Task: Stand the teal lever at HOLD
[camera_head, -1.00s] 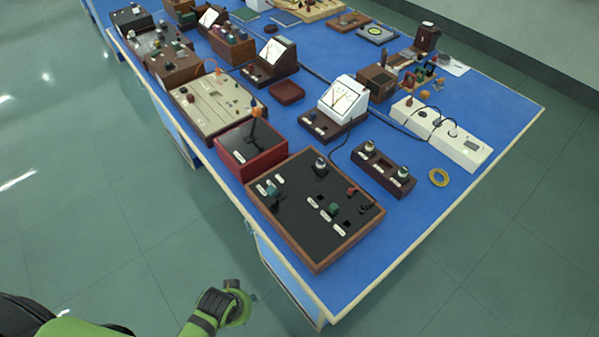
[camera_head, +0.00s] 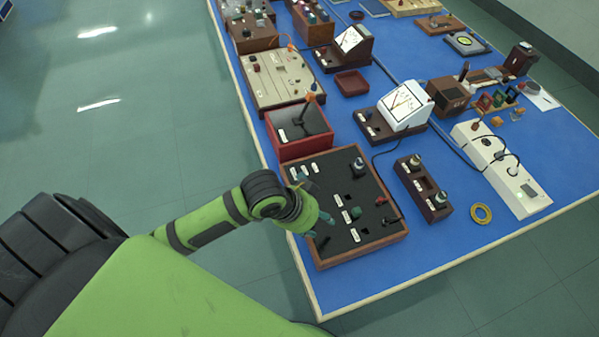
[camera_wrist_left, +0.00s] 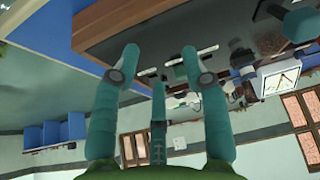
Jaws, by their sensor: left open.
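The black panel in a wooden frame (camera_head: 334,192) lies on the blue bench top, with white labels and several controls. A green-capped control (camera_head: 355,212) sits nearer the panel's middle. My left gripper (camera_head: 318,226) is open over the panel's left side, nearer me than the teal lever and apart from it. In the wrist view its spread fingers (camera_wrist_left: 160,55) have nothing between them but the panel's edge and labels beyond.
A red box with an orange-tipped lever (camera_head: 300,128) stands just beyond the panel. A brown block with knobs (camera_head: 424,190) and a yellow ring (camera_head: 481,213) lie to the right. A white-faced meter (camera_head: 403,104) stands behind. The bench's near corner is bare.

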